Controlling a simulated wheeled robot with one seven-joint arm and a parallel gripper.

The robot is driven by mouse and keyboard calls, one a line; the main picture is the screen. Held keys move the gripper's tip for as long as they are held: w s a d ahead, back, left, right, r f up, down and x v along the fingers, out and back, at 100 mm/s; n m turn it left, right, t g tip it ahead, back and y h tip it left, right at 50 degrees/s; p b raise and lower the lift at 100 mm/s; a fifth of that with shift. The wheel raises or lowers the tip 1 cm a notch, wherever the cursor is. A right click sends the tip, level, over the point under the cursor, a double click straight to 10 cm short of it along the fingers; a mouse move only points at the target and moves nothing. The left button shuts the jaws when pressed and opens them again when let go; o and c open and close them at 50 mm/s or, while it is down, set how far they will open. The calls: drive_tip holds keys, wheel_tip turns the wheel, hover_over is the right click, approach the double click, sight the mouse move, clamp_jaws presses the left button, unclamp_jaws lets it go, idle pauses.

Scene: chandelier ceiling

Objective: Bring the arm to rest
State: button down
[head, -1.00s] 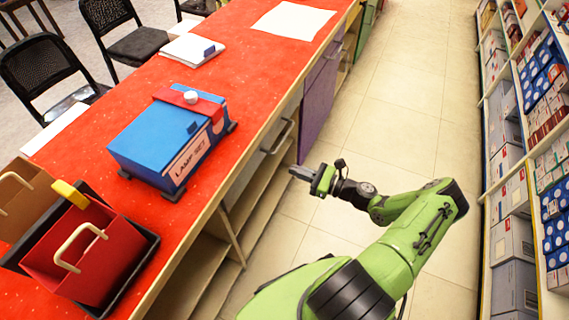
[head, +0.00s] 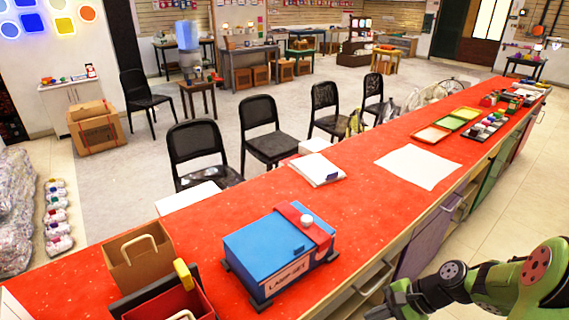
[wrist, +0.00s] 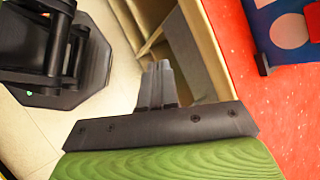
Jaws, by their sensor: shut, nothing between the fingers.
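My gripper (head: 392,300) is at the lower right of the head view, beside the front side of the red-topped counter (head: 385,215). The green and black arm reaches in from the right edge. In the wrist view the two fingers of my gripper (wrist: 157,85) are together with nothing between them. They point toward the open shelving under the counter (wrist: 205,60). No contact with the counter shows.
A blue lamp-set box (head: 275,250) sits on the counter, with a brown carton (head: 140,258) and a red basket (head: 170,303) to its left. White sheets and colored trays (head: 450,123) lie farther along. Black chairs (head: 265,130) stand behind. Floor shows clear at right.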

drive_tip(key=s+a+r+n+h+p, duration=0.2)
drive_tip(key=s+r+n+h, duration=0.15)
drive_tip(key=r, duration=0.55)
drive_tip(key=s+a+r+n+h+p, duration=0.1)
drive_tip(key=s+a+r+n+h, duration=0.25)
drive_tip(key=r, duration=0.45)
drive_tip(key=s+r+n+t+p, duration=0.3)
drive_tip(key=s+r+n, duration=0.2)
drive_tip(key=s+r, duration=0.4)
drive_tip(key=shift+s+a+r+n+t+h, duration=0.2)
drive_tip(key=shift+s+r+n+t+h, duration=0.15)
drive_tip(key=shift+s, duration=0.55)
